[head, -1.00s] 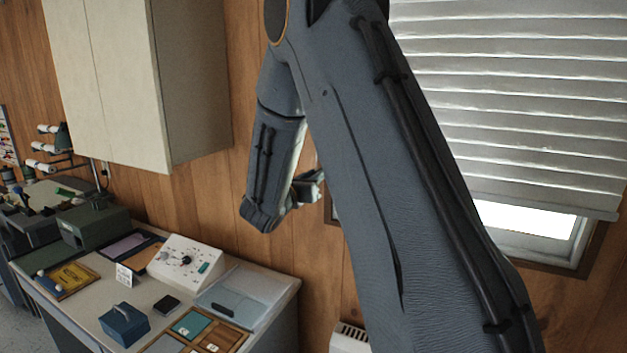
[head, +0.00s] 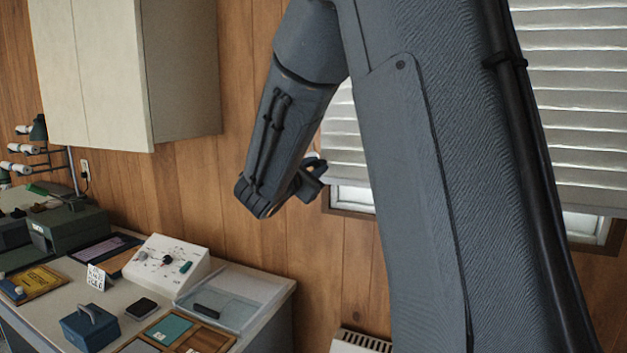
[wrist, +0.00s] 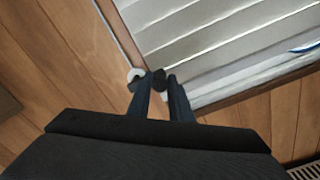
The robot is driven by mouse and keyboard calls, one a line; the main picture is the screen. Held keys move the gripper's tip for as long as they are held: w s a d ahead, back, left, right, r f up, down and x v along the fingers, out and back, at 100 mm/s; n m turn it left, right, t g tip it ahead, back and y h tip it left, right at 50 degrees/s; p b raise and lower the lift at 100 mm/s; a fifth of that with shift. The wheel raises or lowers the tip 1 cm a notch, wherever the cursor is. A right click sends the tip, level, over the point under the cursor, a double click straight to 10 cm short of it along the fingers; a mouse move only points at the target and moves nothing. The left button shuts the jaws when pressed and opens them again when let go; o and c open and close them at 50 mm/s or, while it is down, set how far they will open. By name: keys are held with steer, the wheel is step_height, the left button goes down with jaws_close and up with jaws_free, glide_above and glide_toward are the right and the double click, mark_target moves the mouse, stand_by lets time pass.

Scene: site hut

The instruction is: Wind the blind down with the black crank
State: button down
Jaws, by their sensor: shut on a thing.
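The black crank (wrist: 158,80) shows as a dark knob between my fingertips in the wrist view, beside a round white piece (wrist: 135,74) at the window frame. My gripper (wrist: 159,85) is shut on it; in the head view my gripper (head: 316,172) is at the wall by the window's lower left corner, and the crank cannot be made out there. The white slatted blind (head: 570,100) hangs over most of the window, also seen in the wrist view (wrist: 205,40). A narrow bright gap (head: 352,199) shows below its bottom edge. My arm hides the blind's middle.
A pale wall cabinet (head: 95,70) hangs at the left. Below it a desk (head: 265,305) carries a white control box (head: 166,263), a blue box (head: 90,327) and trays. A white heater (head: 358,342) stands low under the window.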

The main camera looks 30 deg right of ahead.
steer(key=f+m+b, duration=0.1)
steer(key=m+b, duration=0.1)
steer(key=b, duration=0.2)
steer(key=f+m+b, duration=0.1)
steer(key=b, duration=0.3)
steer(key=f+m+b, duration=0.1)
steer(key=m+b, duration=0.1)
steer(key=b, duration=0.2)
steer(key=shift+w+a+m+b, duration=0.2)
steer(key=shift+w+m+b, duration=0.1)
steer(key=shift+b, duration=0.05)
steer(key=shift+m+b, duration=0.3)
steer(key=shift+b, duration=0.2)
steer(key=c, duration=1.6)
jaws_free()
steer(key=v, duration=0.8)
